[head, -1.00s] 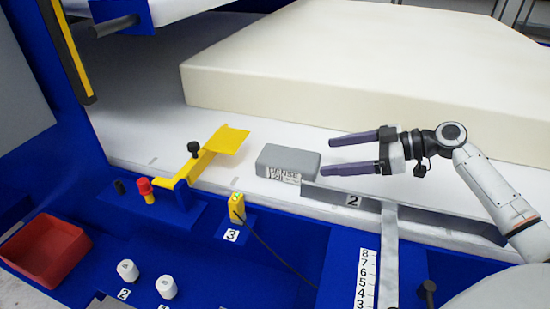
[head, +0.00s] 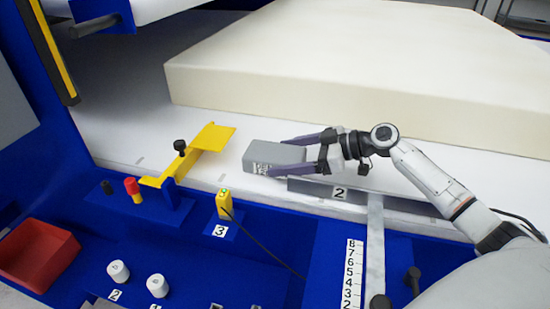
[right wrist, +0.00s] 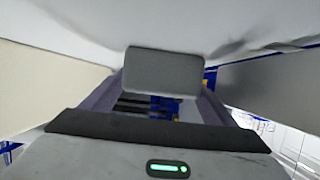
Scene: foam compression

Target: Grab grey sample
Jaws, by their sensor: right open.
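The grey sample (head: 270,156) is a small block with printed marks on its near side. It lies on the white surface at the right of the yellow lever in the head view. My right gripper (head: 281,155) is open, and its two purple fingers reach along the far and near sides of the sample's right part. In the right wrist view the grey sample (right wrist: 161,71) shows between the open fingers (right wrist: 155,95). I cannot tell whether the fingers touch it. My left gripper is not in view.
A large cream foam block (head: 330,90) fills the back. A yellow lever (head: 195,150) stands left of the sample. A grey bar labelled 2 (head: 370,195) runs along the front edge. A yellow device with a cable (head: 223,204), a red bin (head: 37,253) and white pieces (head: 118,271) are in front.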

